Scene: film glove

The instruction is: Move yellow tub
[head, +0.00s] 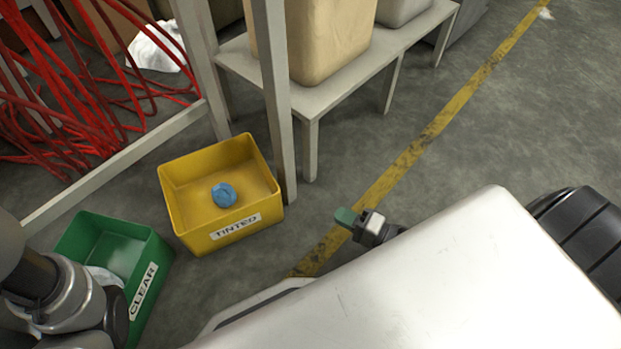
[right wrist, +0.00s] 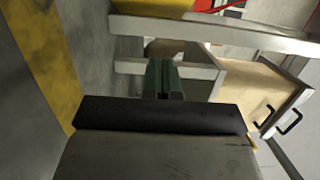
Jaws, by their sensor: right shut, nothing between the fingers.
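The yellow tub (head: 190,225) stands upright on the floor in the head view, with a "TINTED" label on its front. A crumpled blue thing (head: 224,194) lies inside it. My right gripper (head: 345,217) is to the right of the tub, apart from it, shut and empty. Its green fingertips (right wrist: 164,78) are together in the right wrist view. A yellow surface (right wrist: 150,6) is cut off at the top there; I cannot tell whether it is the tub. My left arm shows at the lower left of the head view, but its fingers do not.
A green tub (head: 148,258) labelled "CLEAR" stands left of the yellow one, holding something whitish. A grey post (head: 276,110) stands close behind the yellow tub's right side. A low bench (head: 335,85) bears a tan bin (head: 330,40). Red cables tangle at the left.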

